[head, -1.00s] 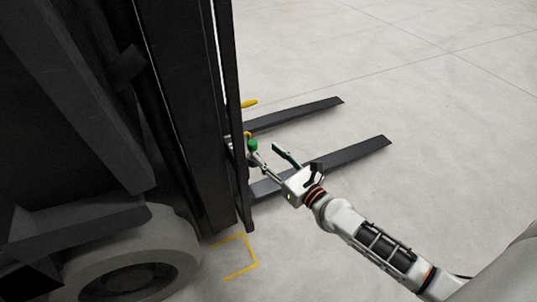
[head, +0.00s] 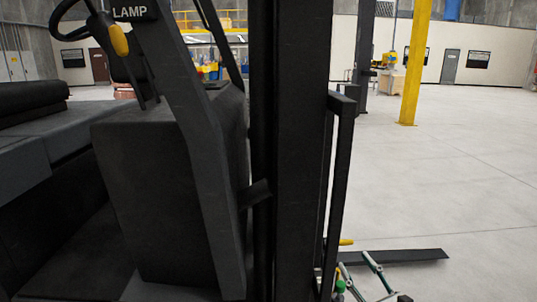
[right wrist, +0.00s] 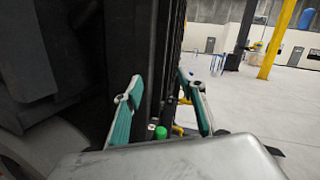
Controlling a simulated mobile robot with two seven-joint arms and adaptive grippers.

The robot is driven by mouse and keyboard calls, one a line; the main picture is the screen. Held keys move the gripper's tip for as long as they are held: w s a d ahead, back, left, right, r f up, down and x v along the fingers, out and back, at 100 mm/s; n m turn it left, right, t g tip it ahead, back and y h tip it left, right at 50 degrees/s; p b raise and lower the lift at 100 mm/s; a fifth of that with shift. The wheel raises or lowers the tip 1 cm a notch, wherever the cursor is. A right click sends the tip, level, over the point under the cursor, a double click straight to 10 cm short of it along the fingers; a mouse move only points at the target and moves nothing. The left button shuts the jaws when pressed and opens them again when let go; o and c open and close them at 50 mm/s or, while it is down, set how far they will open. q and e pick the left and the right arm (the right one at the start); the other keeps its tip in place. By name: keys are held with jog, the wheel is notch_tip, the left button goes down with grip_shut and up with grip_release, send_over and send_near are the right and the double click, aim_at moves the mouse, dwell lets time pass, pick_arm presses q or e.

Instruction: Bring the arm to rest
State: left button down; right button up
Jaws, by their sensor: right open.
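My right gripper (head: 356,267) shows at the bottom edge of the head view, just right of the forklift mast (head: 300,150). Its two teal-padded fingers are spread apart. In the right wrist view the open gripper (right wrist: 160,82) has its fingers on either side of the picture, with the dark mast between and behind them. A small green cap (right wrist: 160,132) beside dark knobs shows low between the fingers; I cannot tell whether anything touches it. The green cap also shows in the head view (head: 340,286). Most of my right arm is cut off. My left gripper is out of view.
The forklift fills the left of the head view, with its steering wheel (head: 72,30) at top left. A fork (head: 400,256) reaches right, low over the floor. A yellow post (head: 415,65) stands farther back. The floor (head: 470,180) on the right is clear.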

pick_arm(q)
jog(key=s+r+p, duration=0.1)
jog(key=p, duration=0.4)
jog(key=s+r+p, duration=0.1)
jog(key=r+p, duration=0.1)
jog(key=p, duration=0.3)
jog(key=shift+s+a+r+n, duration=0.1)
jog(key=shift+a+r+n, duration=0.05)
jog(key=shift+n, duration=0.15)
pick_arm(e)
jog(key=s+a+f+n+g+h, duration=0.1)
jog(key=s+f+n, duration=0.4)
jog(key=s+n, duration=0.6)
jog(key=s+a+f+n+g+h, duration=0.1)
jog(key=s+f+n+g, duration=0.3)
jog(key=s+n, duration=0.7)
jog(key=s+a+f+n+g, duration=0.1)
jog(key=s+f+n+g, duration=0.2)
jog(key=s+f+n, duration=0.5)
jog(key=s+n, duration=0.3)
jog(key=s, duration=0.2)
jog(key=shift+s+a+n+h, duration=0.15)
jog(key=shift+s+n+h, duration=0.25)
